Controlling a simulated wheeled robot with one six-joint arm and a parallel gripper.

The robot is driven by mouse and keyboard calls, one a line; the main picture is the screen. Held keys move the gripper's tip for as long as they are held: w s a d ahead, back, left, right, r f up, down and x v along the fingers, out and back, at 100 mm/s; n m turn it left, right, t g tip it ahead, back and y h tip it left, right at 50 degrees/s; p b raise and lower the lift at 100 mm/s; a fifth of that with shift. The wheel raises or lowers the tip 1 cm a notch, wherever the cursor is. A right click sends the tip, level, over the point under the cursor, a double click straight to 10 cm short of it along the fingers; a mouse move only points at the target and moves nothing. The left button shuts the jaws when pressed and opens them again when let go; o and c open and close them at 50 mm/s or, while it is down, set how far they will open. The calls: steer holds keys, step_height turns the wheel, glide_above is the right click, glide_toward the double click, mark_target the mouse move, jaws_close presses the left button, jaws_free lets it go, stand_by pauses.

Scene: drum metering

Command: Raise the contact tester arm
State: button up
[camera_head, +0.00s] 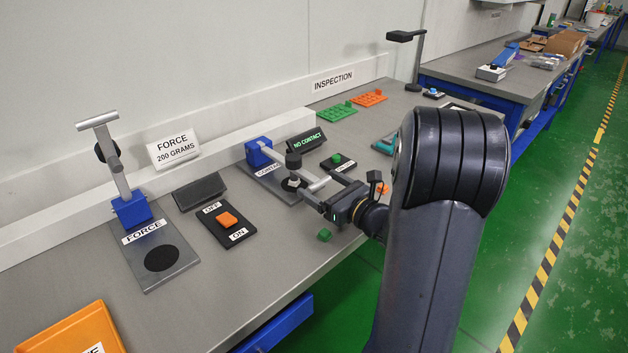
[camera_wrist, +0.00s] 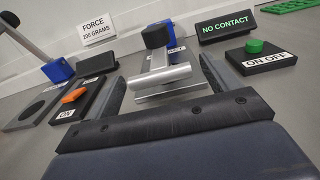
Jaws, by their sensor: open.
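The contact tester has a blue hinge block (camera_head: 259,152) on a grey plate with a partly hidden label. Its arm is low, reaching from the block toward me, with a black cylinder (camera_head: 293,160) on it. The arm ends in a silver crossbar handle (camera_wrist: 163,80). My gripper (camera_head: 322,187) is at this handle. In the wrist view my gripper (camera_wrist: 162,74) is open, one finger on each side of the crossbar, with a gap visible at both sides. A black display (camera_head: 307,140) behind reads NO CONTACT in green.
A green button (camera_head: 337,158) on a black ON/OFF base stands right of the tester. The force tester (camera_head: 131,208), its arm raised, and an orange switch (camera_head: 228,219) are to the left. A small green block (camera_head: 324,235) lies near the table's front edge.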

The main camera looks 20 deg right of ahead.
mark_target(290, 166)
steer(key=shift+x, duration=1.6)
steer(key=shift+r, duration=0.1)
steer(key=c, duration=1.4)
